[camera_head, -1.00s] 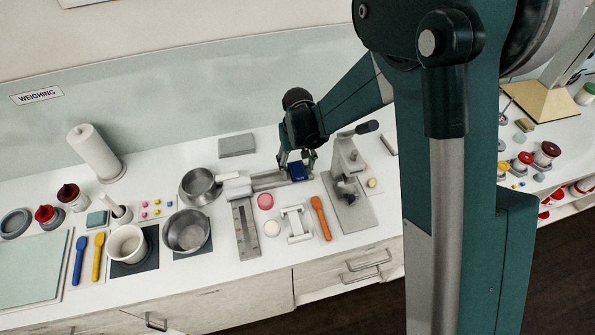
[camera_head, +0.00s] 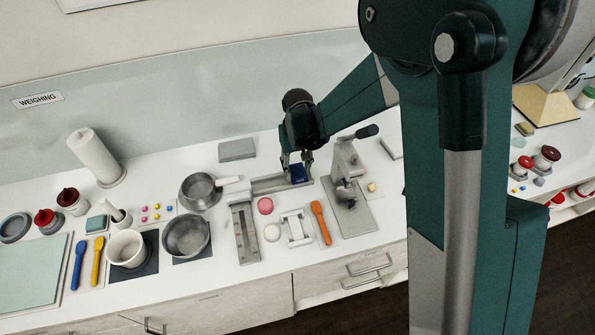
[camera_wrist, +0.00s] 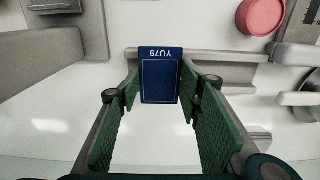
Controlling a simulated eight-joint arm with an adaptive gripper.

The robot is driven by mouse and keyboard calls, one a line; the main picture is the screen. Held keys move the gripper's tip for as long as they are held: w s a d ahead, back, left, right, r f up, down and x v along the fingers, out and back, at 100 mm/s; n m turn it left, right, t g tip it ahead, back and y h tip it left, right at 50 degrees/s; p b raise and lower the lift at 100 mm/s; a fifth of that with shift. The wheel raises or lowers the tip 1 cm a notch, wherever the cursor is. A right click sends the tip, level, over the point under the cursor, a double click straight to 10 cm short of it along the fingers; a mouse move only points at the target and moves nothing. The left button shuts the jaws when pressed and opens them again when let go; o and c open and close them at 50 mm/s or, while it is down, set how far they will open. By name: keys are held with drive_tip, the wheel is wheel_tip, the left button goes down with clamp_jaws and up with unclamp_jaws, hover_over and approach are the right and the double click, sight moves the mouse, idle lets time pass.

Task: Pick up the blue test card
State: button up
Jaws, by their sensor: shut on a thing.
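The blue test card (camera_head: 299,173) stands at the end of a grey rail-like holder (camera_head: 268,184) on the white counter. In the wrist view the card (camera_wrist: 160,90) is dark blue with a pale outline and a label that reads upside down. My gripper (camera_head: 297,163) is over the card with its fingers pointing down. In the wrist view my gripper (camera_wrist: 160,84) is shut on the card, its green pads at the card's left and right edges. Whether the card's lower edge is clear of the holder cannot be told.
A grey press-like stand (camera_head: 349,190) is close to the right of my gripper. A metal pan (camera_head: 200,190) is to the left. A grey block (camera_head: 237,149) lies behind on the left.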

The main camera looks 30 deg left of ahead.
sight(298, 173)
wheel_tip(298, 173, up, 9)
idle(0.6)
